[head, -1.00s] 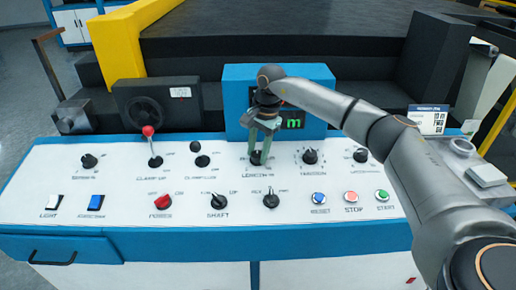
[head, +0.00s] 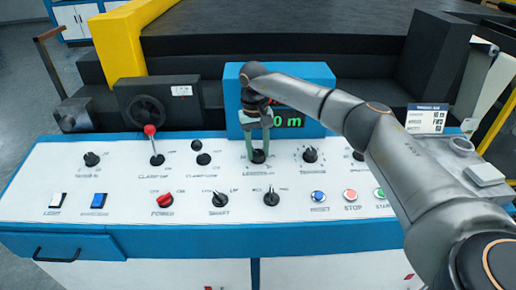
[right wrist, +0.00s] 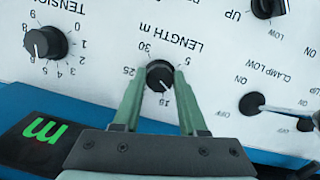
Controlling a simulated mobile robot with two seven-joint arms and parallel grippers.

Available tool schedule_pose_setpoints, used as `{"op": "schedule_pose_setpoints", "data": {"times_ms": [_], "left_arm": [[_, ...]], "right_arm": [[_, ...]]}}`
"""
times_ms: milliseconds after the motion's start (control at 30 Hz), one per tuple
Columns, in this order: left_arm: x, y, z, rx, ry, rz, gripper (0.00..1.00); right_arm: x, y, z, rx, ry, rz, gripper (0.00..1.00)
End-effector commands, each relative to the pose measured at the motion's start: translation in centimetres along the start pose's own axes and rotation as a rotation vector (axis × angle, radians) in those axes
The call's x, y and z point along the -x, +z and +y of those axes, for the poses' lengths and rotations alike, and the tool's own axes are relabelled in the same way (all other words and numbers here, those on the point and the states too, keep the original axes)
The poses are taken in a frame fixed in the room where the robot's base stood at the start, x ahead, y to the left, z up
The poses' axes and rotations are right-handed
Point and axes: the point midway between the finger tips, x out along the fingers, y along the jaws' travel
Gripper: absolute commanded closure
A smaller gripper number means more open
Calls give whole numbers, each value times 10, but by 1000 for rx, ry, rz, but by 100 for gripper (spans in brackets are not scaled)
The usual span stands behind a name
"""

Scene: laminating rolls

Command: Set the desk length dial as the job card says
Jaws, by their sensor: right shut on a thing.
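The black LENGTH M dial (head: 258,156) is on the white panel, below the green display (head: 290,122). My right gripper (head: 258,152) points down with its green fingers on either side of the dial, shut on it. In the right wrist view the dial (right wrist: 159,75) sits between the two fingertips (right wrist: 158,88). Its white pointer mark faces the lower right of that picture, near a number that looks like 15. The display reads "0 m" where visible; its left part is hidden by my gripper. The job card (head: 427,118) at the right seems to read "10 m" on top. My left gripper is not in view.
The TENSION dial (head: 310,155) is just right of the length dial. The red-knobbed clamp lever (head: 152,143) stands to the left. Several knobs, switches and the RESET button (head: 318,196) line the front. My right arm covers the panel's right part.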

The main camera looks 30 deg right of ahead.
Motion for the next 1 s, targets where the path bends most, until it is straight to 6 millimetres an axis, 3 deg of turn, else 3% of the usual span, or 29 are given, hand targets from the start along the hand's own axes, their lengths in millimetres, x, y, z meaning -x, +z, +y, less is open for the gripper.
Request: {"op": "schedule_pose_setpoints", "data": {"times_ms": [500,1000], "left_arm": [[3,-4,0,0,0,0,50],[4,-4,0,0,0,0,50]], "right_arm": [[2,-1,-1,337,74,4,100],[1,-1,-1,404,89,4,100]]}}
